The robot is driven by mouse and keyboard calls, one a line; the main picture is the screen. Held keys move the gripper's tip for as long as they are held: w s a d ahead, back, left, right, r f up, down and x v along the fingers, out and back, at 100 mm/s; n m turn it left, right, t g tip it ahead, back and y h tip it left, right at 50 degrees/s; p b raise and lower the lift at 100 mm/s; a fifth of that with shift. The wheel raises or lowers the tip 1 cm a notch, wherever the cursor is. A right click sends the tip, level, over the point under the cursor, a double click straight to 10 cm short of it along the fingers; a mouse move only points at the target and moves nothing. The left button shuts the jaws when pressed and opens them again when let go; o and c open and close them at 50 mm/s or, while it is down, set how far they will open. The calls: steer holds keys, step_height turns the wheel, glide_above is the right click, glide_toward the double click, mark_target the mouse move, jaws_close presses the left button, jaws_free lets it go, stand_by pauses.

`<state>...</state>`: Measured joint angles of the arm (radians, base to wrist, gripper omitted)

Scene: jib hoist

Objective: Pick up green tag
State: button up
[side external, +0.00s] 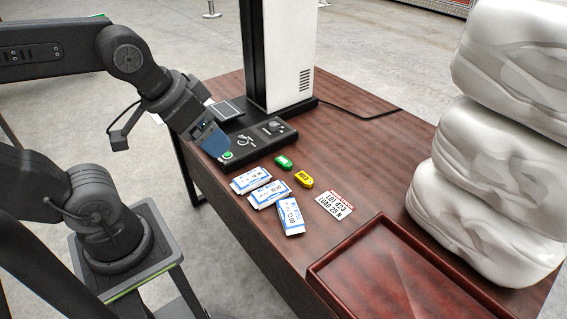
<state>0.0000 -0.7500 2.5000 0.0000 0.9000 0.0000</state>
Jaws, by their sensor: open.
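The green tag (284,161) lies flat on the brown wooden table, just in front of the black control panel. A yellow tag (303,179) lies close by, to its lower right. My gripper (222,153) is at the left end of the control panel, left of the green tag and apart from it. It is open, with nothing seen in it. Its fingertips are small and partly merge with the dark panel behind them.
The black control panel (262,138) stands at the foot of a white column (290,60). Several blue-and-white packets (268,192) lie in front of the tags. A white label card (335,204), a red-brown tray (335,272) and stacked white sacks (490,140) are to the right.

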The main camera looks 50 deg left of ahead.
steer(key=c, duration=0.3)
steer(key=shift+c, duration=0.2)
steer(key=m+g, duration=0.6)
steer(key=m, duration=1.1)
glide_above(284, 161)
step_height(284, 161, down, 20)
steer(key=f, duration=0.8)
steer(key=shift+w+f, duration=0.25)
steer(key=shift+f, duration=0.1)
steer(key=shift+s+f, duration=0.15)
steer(key=shift+f, duration=1.35)
steer(key=shift+s+f, duration=0.1)
steer(key=shift+f, duration=1.35)
